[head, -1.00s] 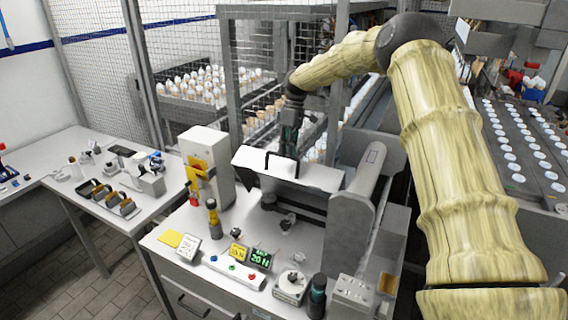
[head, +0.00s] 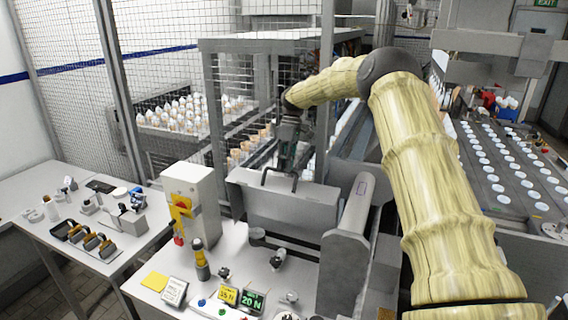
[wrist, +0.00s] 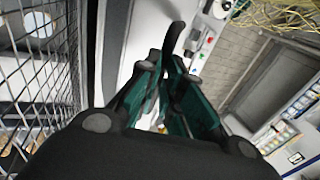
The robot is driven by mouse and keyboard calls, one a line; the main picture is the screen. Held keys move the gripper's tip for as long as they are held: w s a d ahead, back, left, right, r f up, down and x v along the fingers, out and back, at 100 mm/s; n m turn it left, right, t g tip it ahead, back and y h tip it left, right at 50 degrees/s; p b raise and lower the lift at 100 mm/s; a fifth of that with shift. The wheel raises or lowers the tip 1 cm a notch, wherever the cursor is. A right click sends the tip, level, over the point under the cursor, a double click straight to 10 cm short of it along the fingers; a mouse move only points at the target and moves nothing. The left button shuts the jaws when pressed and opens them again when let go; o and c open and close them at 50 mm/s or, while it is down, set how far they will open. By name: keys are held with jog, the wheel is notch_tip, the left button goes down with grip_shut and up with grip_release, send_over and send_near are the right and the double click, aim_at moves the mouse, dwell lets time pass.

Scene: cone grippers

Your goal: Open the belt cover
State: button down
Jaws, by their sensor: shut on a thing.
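The belt cover (head: 290,208) is a pale grey panel with a dark handle (head: 279,172) along its top. In the head view it stands steeply behind the bench machine, its broad face toward the camera. My gripper (head: 289,162) reaches down from behind and is shut on the handle. In the wrist view the dark curved handle (wrist: 176,38) runs between the green fingers of my gripper (wrist: 165,65). The cover's pale surface (wrist: 143,32) shows left of it. The fingers partly hide the handle's grip point.
A grey cylindrical housing (head: 348,235) stands right of the cover. A white box with a yellow-red switch (head: 188,205) stands left. A mesh fence (head: 170,75) is behind. Small devices and a display (head: 252,300) sit on the bench front.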

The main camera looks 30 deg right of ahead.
aim_at(286, 183)
jog(key=shift+s+d+f, duration=0.15)
jog(key=shift+d+f, duration=0.05)
jog(key=shift+f, duration=0.35)
jog(key=shift+s+d+f, duration=0.15)
jog(key=shift+f, duration=0.4)
jog(key=c, duration=1.8)
grip_release()
jog(key=o, duration=0.7)
jog(key=shift+w+d+f, duration=0.25)
jog(key=shift+w+f, duration=0.15)
jog(key=shift+w, duration=0.05)
jog(key=shift+c, duration=0.2)
jog(key=shift+r, duration=0.15)
jog(key=shift+c, duration=0.2)
jog(key=shift+c, duration=0.4)
jog(key=shift+c, duration=0.9)
jog(key=shift+w+d, duration=0.1)
jog(key=shift+c, duration=0.2)
jog(key=shift+w, duration=0.15)
jog(key=shift+a+r, duration=0.25)
jog(key=shift+r, duration=0.05)
